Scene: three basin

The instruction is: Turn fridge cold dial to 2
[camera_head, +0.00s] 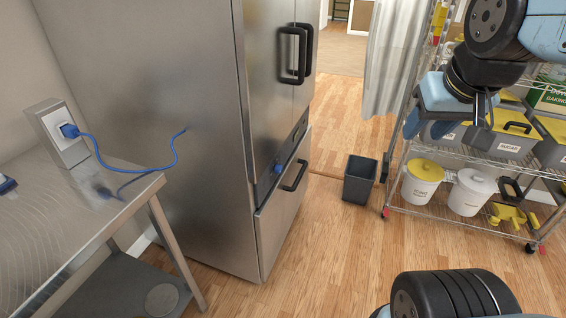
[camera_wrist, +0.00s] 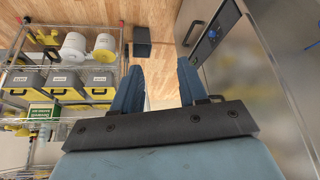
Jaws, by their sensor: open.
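The fridge (camera_head: 160,110) is a tall steel unit left of centre in the head view. Its blue cold dial (camera_head: 278,168) sits on a dark panel strip between the upper doors and the lower drawer. The dial also shows as a small blue spot in the wrist view (camera_wrist: 211,35), near the top right. Its setting is too small to read. My gripper (camera_head: 446,128) is at the upper right of the head view, in front of the shelving and well apart from the fridge. In the wrist view my gripper (camera_wrist: 158,82) has its two blue fingers spread with nothing between them.
A wire shelf rack (camera_head: 455,205) with bins and buckets stands at the right. A dark waste bin (camera_head: 360,180) is on the floor between rack and fridge. A steel table (camera_head: 75,220) with a blue cord (camera_head: 130,168) is at left. Wooden floor before the fridge is clear.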

